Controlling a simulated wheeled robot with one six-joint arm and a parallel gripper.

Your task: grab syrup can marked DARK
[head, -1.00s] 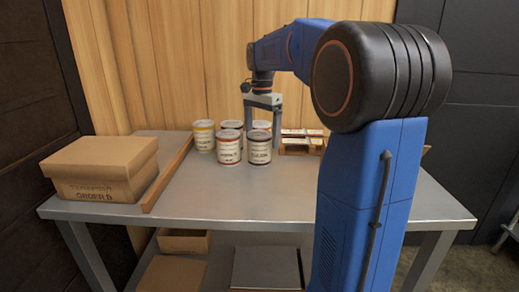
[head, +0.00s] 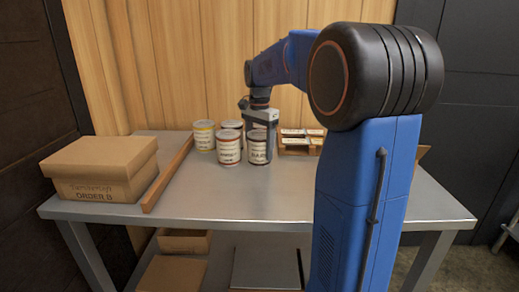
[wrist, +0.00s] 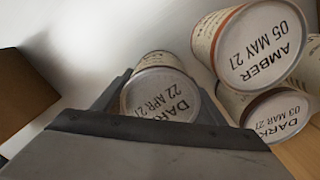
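A can (wrist: 161,96) with "DARK 22 APR 27" on its lid stands between the fingers of my gripper (wrist: 163,88) in the wrist view. The fingers are spread along its two sides, very close to it; I cannot tell whether they touch. In the head view my gripper (head: 260,128) is low over the front right can (head: 257,150), which stands upright. In the wrist view a can marked "AMBER 05 MAY 27" (wrist: 262,46) and one marked "DARK 03 MAR 27" (wrist: 281,113) stand to the right.
In the head view a can with a red-banded label (head: 228,150) and a yellow can (head: 203,137) stand left of my gripper. A wooden bar (head: 168,174) and a cardboard box (head: 100,168) lie left. The table's front is clear.

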